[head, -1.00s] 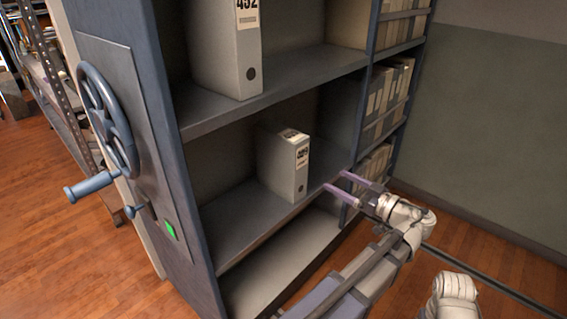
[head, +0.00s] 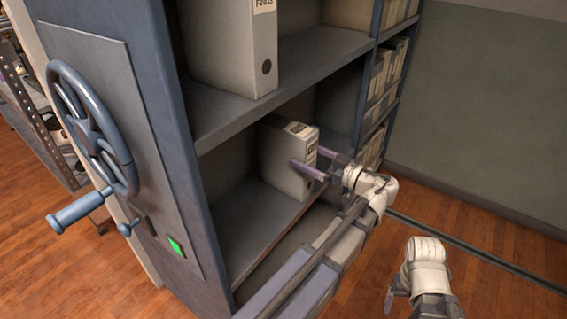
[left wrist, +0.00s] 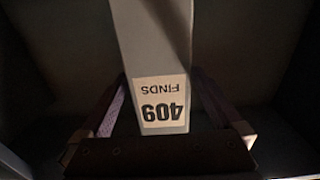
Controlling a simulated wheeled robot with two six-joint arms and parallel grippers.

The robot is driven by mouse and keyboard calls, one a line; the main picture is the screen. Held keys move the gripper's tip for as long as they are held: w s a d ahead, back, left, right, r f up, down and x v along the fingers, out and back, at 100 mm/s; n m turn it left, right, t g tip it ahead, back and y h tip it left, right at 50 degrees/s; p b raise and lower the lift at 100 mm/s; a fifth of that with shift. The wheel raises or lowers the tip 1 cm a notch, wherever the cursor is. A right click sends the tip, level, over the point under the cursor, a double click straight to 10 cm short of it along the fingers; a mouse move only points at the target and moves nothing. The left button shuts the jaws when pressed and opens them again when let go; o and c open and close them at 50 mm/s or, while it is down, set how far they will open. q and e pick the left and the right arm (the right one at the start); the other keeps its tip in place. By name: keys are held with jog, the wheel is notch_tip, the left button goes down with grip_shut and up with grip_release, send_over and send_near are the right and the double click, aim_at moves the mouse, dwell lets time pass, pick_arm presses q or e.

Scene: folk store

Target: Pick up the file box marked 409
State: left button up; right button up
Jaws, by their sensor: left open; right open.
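The grey file box (head: 284,160) stands upright on the middle shelf. Its white label, reading 409 FINDS, shows upside down on the box in the left wrist view (left wrist: 160,60). My left gripper (head: 318,165) is open in front of the box's narrow labelled face. In the left wrist view its two purple fingers (left wrist: 174,112) lie one on each side of the box, with gaps visible. In the head view the gripper covers part of the label. My right gripper (head: 388,300) is low at the right, open and empty, away from the shelf.
A larger-looking file box (head: 235,50) stands on the shelf above. The blue-grey shelf unit (head: 215,170) has a handwheel (head: 90,130) on its side panel. More boxes (head: 385,70) fill the bay to the right. Open wooden floor (head: 470,230) lies at right.

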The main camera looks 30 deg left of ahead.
aim_at(286, 157)
pick_arm(q)
jog(key=shift+w+a+r+p, duration=0.15)
jog(key=shift+a, duration=1.4)
jog(key=shift+w+a+r+p, duration=0.15)
jog(key=shift+a, duration=1.4)
jog(key=shift+c, duration=0.2)
grip_shut()
